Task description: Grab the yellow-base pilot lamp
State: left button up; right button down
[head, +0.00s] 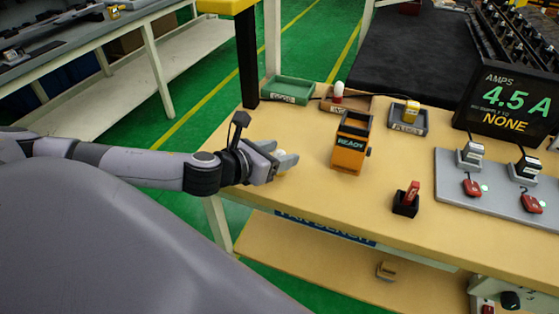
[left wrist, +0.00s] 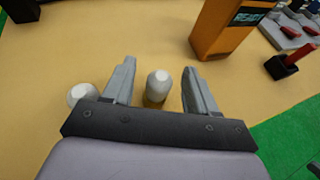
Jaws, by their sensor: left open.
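A pilot lamp with a white dome and a yellowish base (left wrist: 157,86) stands on the bench between the two fingers of my left gripper (left wrist: 159,66) in the left wrist view. The fingers are open, with a gap on each side of it. A second white-domed lamp (left wrist: 82,94) is just outside the left finger; its base is mostly hidden. In the head view my left gripper (head: 287,161) is low over the bench's left part and covers most of these lamps. My right gripper is not in view.
An orange box reading READY (head: 350,145) stands right of the gripper. A black holder with a red part (head: 405,205) is farther right.

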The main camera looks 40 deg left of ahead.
pick_arm(q)
jog(key=shift+x, duration=1.25)
jog(key=c, duration=1)
jog(key=shift+r, duration=0.1)
jog(key=shift+c, duration=0.2)
